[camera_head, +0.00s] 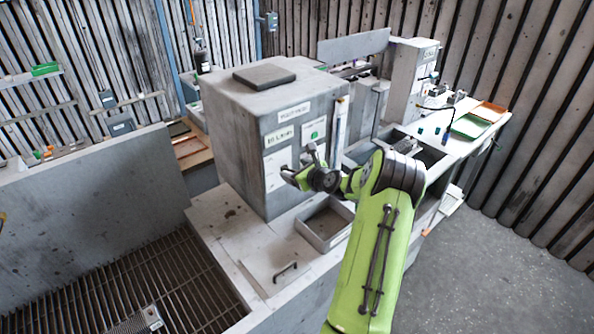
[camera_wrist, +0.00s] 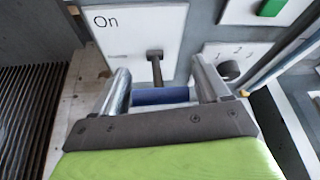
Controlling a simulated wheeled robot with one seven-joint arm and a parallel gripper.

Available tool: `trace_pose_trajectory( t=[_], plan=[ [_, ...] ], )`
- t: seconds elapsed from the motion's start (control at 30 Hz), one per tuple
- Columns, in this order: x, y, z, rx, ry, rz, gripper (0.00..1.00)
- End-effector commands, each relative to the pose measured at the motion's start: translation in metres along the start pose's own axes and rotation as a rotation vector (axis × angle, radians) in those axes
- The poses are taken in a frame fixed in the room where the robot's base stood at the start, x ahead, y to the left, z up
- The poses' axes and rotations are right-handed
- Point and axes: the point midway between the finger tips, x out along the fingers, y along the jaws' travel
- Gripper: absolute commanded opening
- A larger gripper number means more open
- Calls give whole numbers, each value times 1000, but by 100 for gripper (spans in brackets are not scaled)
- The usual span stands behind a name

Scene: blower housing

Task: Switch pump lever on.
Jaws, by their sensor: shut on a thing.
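The pump lever shows in the wrist view as a dark stem (camera_wrist: 155,68) standing out from a white plate (camera_wrist: 115,42) marked "On". A blue crossbar handle (camera_wrist: 160,97) is at the stem's near end. My gripper (camera_wrist: 162,86) is shut on this blue handle, one metal finger at each end of it. In the head view my gripper (camera_head: 310,165) is at the front of the grey cabinet (camera_head: 235,150), close to the white plate (camera_head: 276,168). The lever is hidden there behind my gripper.
A green button (camera_wrist: 271,8) sits up and right of the plate, and a knob (camera_wrist: 229,70) marked with numbers is close to my right finger. An open tray (camera_head: 325,222) lies below my gripper. A grating (camera_head: 120,285) is at lower left.

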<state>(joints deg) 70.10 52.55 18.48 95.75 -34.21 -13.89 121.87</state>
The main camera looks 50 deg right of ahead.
Motion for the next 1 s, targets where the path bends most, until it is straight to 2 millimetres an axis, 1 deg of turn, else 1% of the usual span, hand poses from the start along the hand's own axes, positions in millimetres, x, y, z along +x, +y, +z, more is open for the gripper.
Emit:
trace_pose_trajectory(
  t=[0.03, 0.27, 0.3, 0.37, 0.4, 0.43, 0.67, 0.77, 0.87, 1.0],
  plan=[
    [0, 0, 5, 1, -12, -1, 21],
    [0, 0, 4, 1, -11, -1, 21],
    [0, 0, 4, 1, -11, -1, 80],
    [0, 0, 4, 1, -9, 0, 89],
    [0, 0, 3, 1, -8, 0, 95],
    [0, 0, 3, 1, -7, 0, 97],
    [0, 0, 1, 1, -3, 0, 97],
    [-7, -1, 0, 1, -1, -1, 97],
    [-26, -1, 0, 1, 0, -4, 97],
    [-66, -1, -1, 1, 0, -5, 97]
  ],
)
